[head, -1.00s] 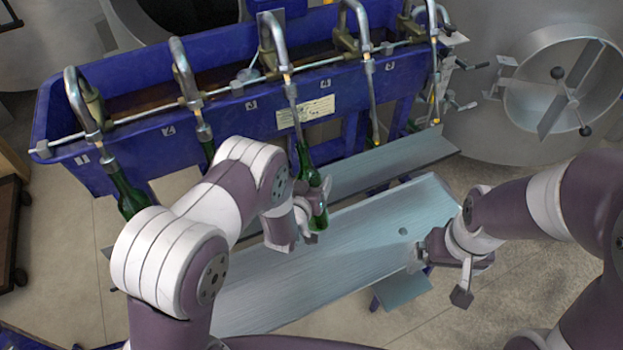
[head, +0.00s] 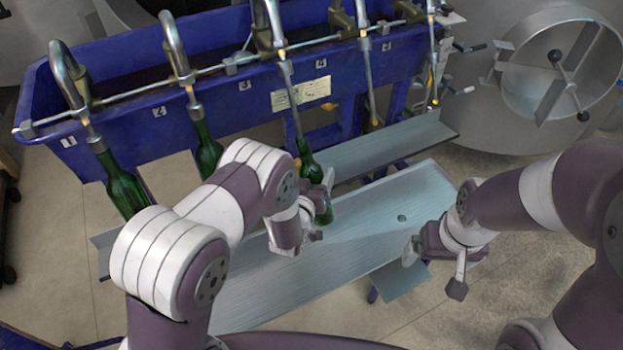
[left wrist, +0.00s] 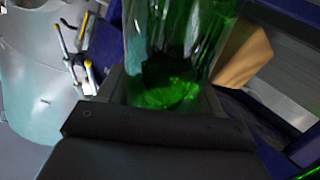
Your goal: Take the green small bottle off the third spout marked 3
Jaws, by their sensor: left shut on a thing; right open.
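The green small bottle (head: 309,170) is gripped by my left gripper (head: 322,198) below the third spout (head: 289,90), just right of the mark 3 (head: 244,86). The bottle is tilted, its neck up and to the left, at the spout's tube end. I cannot tell whether the tube tip is still inside the mouth. In the left wrist view, the bottle's green glass (left wrist: 175,50) stands between the jaws; its neck is out of frame. My right gripper (head: 413,248) is open and empty over the right part of the metal shelf.
Green bottles hang at the first spout (head: 122,185) and second spout (head: 206,152). The fourth spout (head: 368,85) carries no bottle. A blue trough (head: 215,100) is behind. A metal ledge (head: 385,142) and a bare shelf (head: 300,260) lie below.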

